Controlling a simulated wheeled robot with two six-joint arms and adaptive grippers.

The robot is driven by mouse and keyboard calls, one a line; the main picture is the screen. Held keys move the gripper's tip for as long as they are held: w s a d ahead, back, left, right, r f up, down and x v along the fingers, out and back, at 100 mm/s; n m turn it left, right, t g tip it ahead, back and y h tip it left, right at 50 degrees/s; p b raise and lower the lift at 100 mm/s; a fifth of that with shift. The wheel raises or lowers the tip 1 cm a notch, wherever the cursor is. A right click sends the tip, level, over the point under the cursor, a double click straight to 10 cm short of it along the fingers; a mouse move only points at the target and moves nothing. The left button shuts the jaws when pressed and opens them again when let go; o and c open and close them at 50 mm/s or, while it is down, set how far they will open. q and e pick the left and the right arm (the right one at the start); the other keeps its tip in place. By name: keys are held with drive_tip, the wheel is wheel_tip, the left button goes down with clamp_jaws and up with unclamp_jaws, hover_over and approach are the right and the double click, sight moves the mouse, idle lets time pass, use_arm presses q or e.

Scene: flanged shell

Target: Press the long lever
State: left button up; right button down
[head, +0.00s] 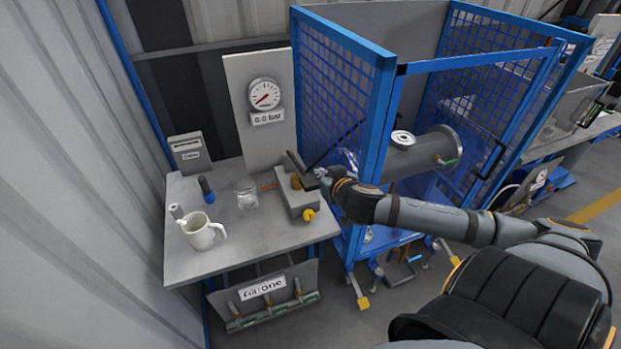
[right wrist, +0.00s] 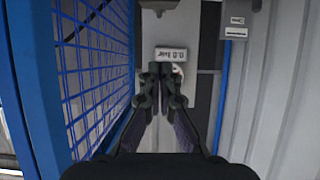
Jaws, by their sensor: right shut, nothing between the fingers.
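A grey hand pump (head: 297,198) with a yellow knob at its front stands on the right part of the grey table. A dark bar (head: 295,163), which looks like the lever, rises at its top. A thin dark line runs up and right from there; I cannot tell whether it is rod or hose. My right gripper (head: 322,174) is beside the bar, on its right; I cannot tell whether they touch. In the right wrist view the fingertips (right wrist: 161,72) are together with nothing between them. The lever is not clear in that view. My left gripper is out of view.
A gauge (head: 264,94) reading 0.0 bar is on the panel behind. A blue mesh cage (head: 345,95) encloses the flanged shell (head: 415,158) to the right.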

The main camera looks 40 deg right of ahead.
sight(311, 183)
drive_tip(key=b+x, duration=0.2)
drive_tip(key=x, duration=0.7)
drive_tip(key=shift+w+f, duration=0.1)
drive_tip(key=shift+w, duration=0.3)
drive_tip(key=f, duration=0.2)
drive_tip(key=shift+s+f+p, duration=0.2)
drive_tip(key=shift+f+p, duration=0.15)
drive_tip(key=shift+p, duration=0.05)
drive_tip(key=shift+s+f, duration=0.3)
drive_tip(key=shift+f, duration=0.35)
drive_tip(key=shift+w, duration=0.1)
drive_tip(key=shift+f, duration=0.1)
